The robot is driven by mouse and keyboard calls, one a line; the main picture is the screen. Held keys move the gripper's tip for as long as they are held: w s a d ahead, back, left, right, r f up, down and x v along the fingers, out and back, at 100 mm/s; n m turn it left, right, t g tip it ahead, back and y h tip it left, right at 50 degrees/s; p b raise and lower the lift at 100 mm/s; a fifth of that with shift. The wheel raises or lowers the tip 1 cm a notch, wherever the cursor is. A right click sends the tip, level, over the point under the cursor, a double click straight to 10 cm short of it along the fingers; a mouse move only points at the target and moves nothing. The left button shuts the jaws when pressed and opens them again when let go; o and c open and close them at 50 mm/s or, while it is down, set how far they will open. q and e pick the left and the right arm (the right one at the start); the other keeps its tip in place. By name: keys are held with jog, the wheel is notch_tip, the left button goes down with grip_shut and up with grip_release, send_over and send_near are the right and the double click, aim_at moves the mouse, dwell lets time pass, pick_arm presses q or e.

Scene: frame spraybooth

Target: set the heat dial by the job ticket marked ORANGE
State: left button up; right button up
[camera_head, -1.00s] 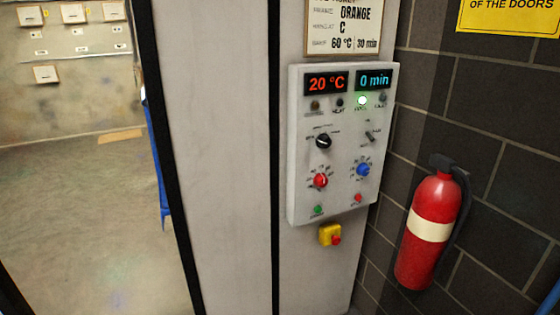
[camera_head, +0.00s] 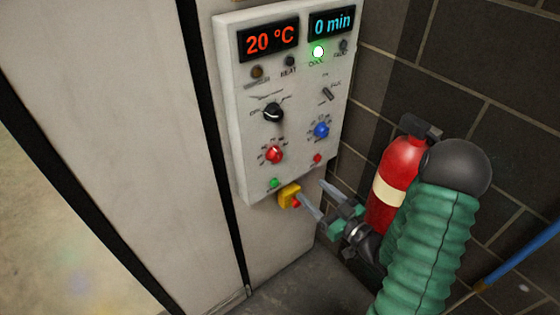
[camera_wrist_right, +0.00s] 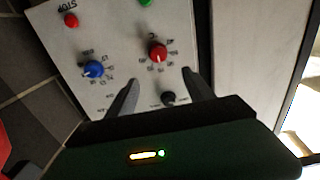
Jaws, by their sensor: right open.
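The control panel (camera_head: 235,130) hangs on a pale upright. Its displays (camera_head: 268,40) read 20 °C in red and 0 min in blue; a green lamp (camera_head: 318,52) glows. The red dial (camera_head: 274,155) sits lower left, with the blue dial (camera_head: 321,130) to its right and a black knob (camera_head: 273,112) above. My right gripper (camera_head: 309,189) is open and empty, below the panel near the yellow box. In the right wrist view the panel is upside down; the red dial (camera_wrist_right: 158,52) appears beyond the two fingers (camera_wrist_right: 160,92), apart from them. The left gripper is out of view.
A yellow box (camera_head: 289,195) with a red button is just below the panel, close to a fingertip. A red fire extinguisher (camera_head: 392,165) stands behind my right arm by the dark brick wall (camera_head: 460,75).

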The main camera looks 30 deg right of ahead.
aim_at(278, 159)
jog(key=w+b, duration=0.1)
jog(key=w, duration=0.4)
jog(key=w+b, duration=0.1)
jog(key=w, duration=0.5)
jog(key=w+a+b, duration=0.1)
jog(key=w+b, duration=0.1)
jog(key=w, duration=0.3)
jog(key=shift+w+f, duration=0.3)
jog(key=shift+f, duration=0.05)
jog(key=shift+w, duration=0.2)
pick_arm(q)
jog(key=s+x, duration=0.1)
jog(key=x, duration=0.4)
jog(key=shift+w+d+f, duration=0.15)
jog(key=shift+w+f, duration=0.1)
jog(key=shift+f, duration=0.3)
pick_arm(e)
jog(key=shift+d, duration=0.1)
jog(key=shift+c, duration=0.2)
jog(key=shift+c, duration=1.2)
grip_shut()
